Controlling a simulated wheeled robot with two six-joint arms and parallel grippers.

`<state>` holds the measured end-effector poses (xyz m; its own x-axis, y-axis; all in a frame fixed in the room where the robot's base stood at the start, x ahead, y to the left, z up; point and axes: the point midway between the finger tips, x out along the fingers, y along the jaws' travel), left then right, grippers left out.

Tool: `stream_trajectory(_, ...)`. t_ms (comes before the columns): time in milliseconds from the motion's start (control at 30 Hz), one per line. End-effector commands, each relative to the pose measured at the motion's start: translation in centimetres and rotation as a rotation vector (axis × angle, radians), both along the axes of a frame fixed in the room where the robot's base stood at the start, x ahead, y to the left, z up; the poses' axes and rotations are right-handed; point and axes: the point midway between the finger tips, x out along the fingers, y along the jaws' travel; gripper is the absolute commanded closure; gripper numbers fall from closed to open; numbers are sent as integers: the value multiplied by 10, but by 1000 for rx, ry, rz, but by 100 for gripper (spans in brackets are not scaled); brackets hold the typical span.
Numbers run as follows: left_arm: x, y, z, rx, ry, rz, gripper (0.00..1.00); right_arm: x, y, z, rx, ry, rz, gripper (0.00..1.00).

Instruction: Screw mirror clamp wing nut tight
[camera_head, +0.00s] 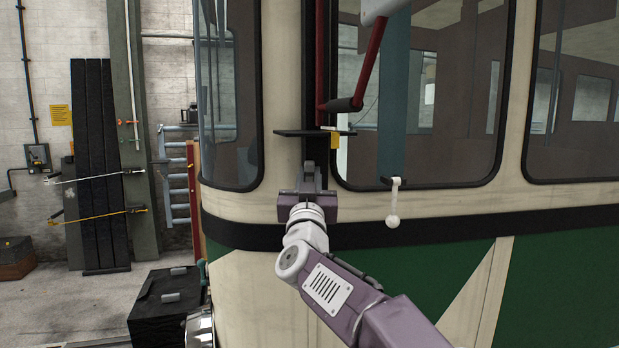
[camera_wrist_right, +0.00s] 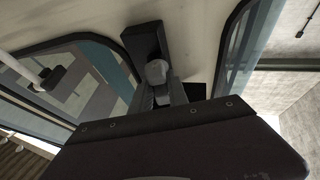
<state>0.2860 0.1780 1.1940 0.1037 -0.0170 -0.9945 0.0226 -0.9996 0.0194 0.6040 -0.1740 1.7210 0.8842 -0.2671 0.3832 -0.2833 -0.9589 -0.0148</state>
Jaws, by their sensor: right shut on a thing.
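My right gripper (camera_head: 309,168) is raised in front of the tram's cream corner post, with its fingers pointing up just below a thin black plate (camera_head: 290,133). In the right wrist view, the right gripper (camera_wrist_right: 165,88) is shut on a small grey rounded piece, which I take for the wing nut (camera_wrist_right: 156,71). This piece sits against a dark bracket (camera_wrist_right: 143,42) on the tram wall. The fingers hide part of the nut, and its wings and thread cannot be made out. The mirror cannot be told apart for sure. My left gripper is out of view.
A yellow tag (camera_head: 334,141) hangs beside the black plate. A dark red bar (camera_head: 372,60) slants down in front of the window. A white ball-ended handle (camera_head: 394,205) hangs to the right. A black case (camera_head: 160,305) stands on the floor at lower left.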

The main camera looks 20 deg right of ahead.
Motion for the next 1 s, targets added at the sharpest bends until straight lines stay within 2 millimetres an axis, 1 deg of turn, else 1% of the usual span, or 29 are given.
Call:
stream_trajectory(33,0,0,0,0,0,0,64,1,0,-2,4,3,1,74)
stream_trajectory(100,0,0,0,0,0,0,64,1,0,-2,3,2,1,58)
stream_trajectory(367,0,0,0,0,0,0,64,0,0,-1,1,1,0,58)
stream_trajectory(433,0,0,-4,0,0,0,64,-3,1,-3,1,0,0,58)
stream_trajectory(567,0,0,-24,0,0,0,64,-23,7,-17,2,-2,3,58)
stream_trajectory(700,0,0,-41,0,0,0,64,-51,16,-29,3,-1,5,58)
stream_trajectory(833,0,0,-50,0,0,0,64,-71,22,-35,2,0,4,58)
stream_trajectory(900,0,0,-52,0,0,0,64,-77,24,-36,2,0,3,58)
stream_trajectory(1000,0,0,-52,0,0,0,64,-80,24,-37,1,2,0,58)
